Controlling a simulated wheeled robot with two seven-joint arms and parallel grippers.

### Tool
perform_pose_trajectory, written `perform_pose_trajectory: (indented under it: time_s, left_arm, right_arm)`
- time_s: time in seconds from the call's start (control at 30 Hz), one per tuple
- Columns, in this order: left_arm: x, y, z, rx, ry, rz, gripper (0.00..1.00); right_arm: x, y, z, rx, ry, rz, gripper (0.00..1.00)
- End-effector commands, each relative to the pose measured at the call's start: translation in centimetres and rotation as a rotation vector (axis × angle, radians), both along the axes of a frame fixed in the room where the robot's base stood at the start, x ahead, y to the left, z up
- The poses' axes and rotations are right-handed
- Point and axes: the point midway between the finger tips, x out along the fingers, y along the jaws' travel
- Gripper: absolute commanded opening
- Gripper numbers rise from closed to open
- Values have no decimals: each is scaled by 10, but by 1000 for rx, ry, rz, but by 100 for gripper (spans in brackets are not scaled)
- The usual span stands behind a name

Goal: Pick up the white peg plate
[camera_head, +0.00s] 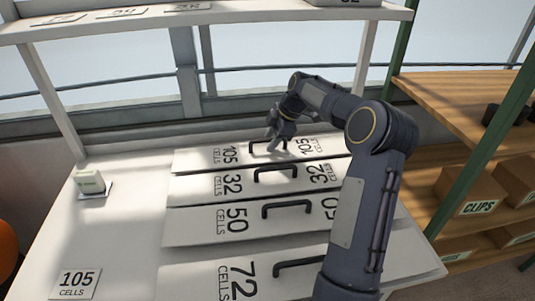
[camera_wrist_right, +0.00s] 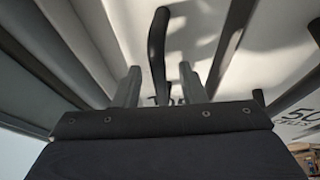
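Several white peg plates with black handles lie in a row on the white table. The farthest, marked 105 (camera_head: 190,160), has its handle (camera_head: 256,149) beside my right gripper (camera_head: 273,138). Nearer are plates marked 32 (camera_head: 195,186), 50 (camera_head: 185,228) and 72 (camera_head: 195,285). In the right wrist view my right gripper (camera_wrist_right: 160,88) is open, its two fingers apart. A black handle (camera_wrist_right: 157,45) shows between the fingers in that picture; whether it is within their grasp I cannot tell. My left gripper is not in view.
A small white-and-green box (camera_head: 90,182) stands at the table's left, and a 105 cells card (camera_head: 75,284) lies at the front left. A white shelf (camera_head: 240,14) spans above the back. A wooden rack with a CLIPS box (camera_head: 470,200) stands right. The left tabletop is mostly clear.

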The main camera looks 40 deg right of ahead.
Motion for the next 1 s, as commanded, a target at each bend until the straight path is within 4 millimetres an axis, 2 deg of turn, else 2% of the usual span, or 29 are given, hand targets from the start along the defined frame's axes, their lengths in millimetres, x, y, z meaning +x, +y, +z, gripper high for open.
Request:
perform_pose_trajectory:
  time_s: [0.1, 0.3, 0.6, 1.0]
  left_arm:
    - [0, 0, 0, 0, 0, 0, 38]
    - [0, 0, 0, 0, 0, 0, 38]
    - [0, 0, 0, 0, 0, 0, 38]
    - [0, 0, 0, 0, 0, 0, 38]
  right_arm:
    - [2, 2, -6, 0, -1, 0, 37]
    - [2, 2, -6, -2, -1, -1, 37]
    - [2, 2, -6, 0, -1, -2, 0]
    - [2, 2, -6, 0, -1, -1, 0]
